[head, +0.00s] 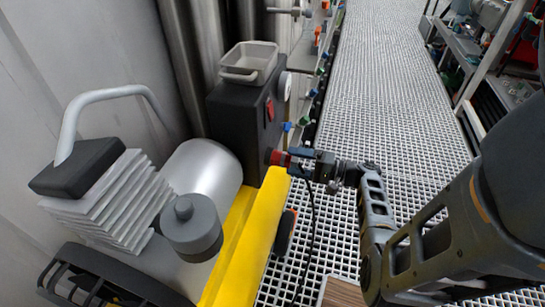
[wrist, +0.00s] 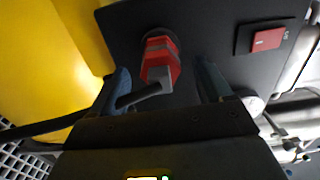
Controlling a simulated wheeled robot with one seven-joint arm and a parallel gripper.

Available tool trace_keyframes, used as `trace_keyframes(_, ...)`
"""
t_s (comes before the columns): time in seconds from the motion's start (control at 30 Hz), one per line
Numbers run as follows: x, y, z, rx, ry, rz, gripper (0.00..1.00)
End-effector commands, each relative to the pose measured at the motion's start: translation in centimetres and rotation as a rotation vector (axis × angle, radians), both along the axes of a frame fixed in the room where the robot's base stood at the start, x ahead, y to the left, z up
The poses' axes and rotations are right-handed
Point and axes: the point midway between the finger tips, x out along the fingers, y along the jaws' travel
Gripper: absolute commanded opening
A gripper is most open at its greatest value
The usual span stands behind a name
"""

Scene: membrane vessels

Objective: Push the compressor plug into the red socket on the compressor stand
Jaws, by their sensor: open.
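The red socket (head: 277,157) is on the lower side of the black compressor stand (head: 238,118) in the head view. In the wrist view the plug (wrist: 158,72), red with a grey angled end, sits at the socket (wrist: 158,40), in line with it. I cannot tell how deep it is seated. My gripper (head: 293,158) is at the socket in the head view, where it hides most of the plug. In the wrist view its two fingers stand open on either side of the plug, with gaps between. A black cable (head: 311,225) hangs below my gripper.
A yellow frame (head: 245,235) runs just below the socket. A red switch (wrist: 267,40) is on the same black panel. A grey tray (head: 249,62) sits on the stand. The grated walkway (head: 385,90) to the right is open.

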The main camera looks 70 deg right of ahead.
Motion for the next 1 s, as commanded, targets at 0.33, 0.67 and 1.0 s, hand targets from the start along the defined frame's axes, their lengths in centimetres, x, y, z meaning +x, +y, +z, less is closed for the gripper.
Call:
trace_keyframes(0.33, 3.6, 0.3, 0.0, -0.001, 0.000, 0.002, 0.79)
trace_keyframes(0.67, 4.1, 0.3, 0.0, 0.000, 0.000, -0.001, 0.79)
trace_keyframes(1.0, 4.1, 0.3, 0.0, 0.000, 0.000, -0.001, 0.79)
